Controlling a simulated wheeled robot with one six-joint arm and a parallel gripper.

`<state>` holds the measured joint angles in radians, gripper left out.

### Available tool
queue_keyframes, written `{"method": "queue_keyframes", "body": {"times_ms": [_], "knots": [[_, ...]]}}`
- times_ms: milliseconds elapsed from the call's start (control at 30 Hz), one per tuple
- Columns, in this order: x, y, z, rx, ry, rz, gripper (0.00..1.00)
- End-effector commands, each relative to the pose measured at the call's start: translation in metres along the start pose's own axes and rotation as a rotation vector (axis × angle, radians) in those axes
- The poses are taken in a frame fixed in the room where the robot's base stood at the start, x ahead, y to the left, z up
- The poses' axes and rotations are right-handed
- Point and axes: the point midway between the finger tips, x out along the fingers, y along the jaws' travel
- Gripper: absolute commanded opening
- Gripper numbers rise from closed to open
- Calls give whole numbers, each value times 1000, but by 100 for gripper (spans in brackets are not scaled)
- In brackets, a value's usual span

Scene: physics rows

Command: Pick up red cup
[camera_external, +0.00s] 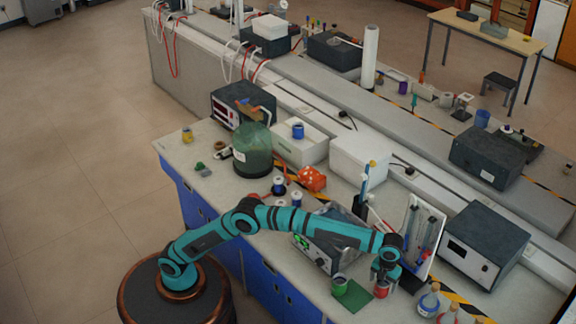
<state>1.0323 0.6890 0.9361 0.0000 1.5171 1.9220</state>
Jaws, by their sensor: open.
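The red cup (381,290) stands on the lab bench near its front edge, right of the middle of the view. My gripper (384,278) points down at the end of the teal arm, right at the cup's top. The gripper hides part of the cup. The jaws are open, but their small size in this view keeps me from telling whether the fingers touch the cup or stand around it.
A green cup (339,285) stands left of the red cup, by a green flat piece (354,296). Flasks (429,302) stand to the right. A rack with blue tubes (424,236) stands behind. A grey instrument (328,238) lies under my arm.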

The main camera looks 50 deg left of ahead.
Motion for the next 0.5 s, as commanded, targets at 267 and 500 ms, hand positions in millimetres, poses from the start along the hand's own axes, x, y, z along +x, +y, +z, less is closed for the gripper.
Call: {"method": "queue_keyframes", "body": {"times_ms": [267, 500], "knots": [[35, 0, 3, -1, 0, 0, 79], [37, 0, 3, -1, -1, -1, 79]]}}
